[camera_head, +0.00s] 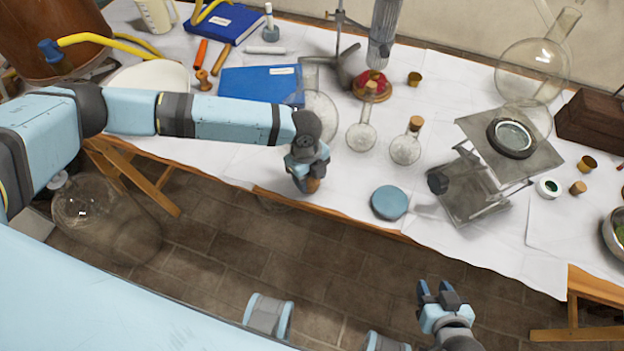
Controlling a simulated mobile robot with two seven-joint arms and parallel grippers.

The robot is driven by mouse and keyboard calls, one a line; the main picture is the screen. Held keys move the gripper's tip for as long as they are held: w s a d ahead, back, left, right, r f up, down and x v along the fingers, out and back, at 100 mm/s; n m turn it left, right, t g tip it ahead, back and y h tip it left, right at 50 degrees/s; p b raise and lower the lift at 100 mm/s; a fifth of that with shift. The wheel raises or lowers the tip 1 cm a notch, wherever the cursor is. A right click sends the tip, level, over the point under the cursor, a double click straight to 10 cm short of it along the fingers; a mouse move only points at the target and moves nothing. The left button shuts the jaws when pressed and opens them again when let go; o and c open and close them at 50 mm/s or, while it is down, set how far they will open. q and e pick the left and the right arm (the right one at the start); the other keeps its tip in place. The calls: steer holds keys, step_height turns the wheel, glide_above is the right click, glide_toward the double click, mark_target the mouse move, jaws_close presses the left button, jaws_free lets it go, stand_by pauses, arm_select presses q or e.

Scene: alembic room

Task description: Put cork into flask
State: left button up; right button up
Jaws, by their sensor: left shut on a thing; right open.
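My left gripper (309,182) is shut on a small brown cork (312,186), mostly hidden by the fingers, around the table's front edge. A clear round flask (321,112) stands just behind the gripper, partly covered by my arm; I cannot make out a stopper in it. To its right, a small round flask (361,137) has a cork (371,87) at its neck, and another small flask (405,149) has a cork (416,123) in its mouth. My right gripper (438,290) is open and empty, low in front of the table.
A blue-grey disc (389,202) lies near the front edge. A lab jack (470,195) with a round dish stands right of it. A large glass flask (531,72), wooden box (592,122) and loose cork (578,187) are further right. A blue book (262,84) lies behind my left arm.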

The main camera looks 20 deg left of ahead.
mark_target(311, 179)
arm_select(q)
steer(key=shift+r+p, duration=0.65)
steer(key=shift+r, duration=0.1)
steer(key=shift+r+p, duration=0.85)
steer(key=shift+p, duration=0.15)
arm_select(e)
steer(key=shift+r, duration=1.85)
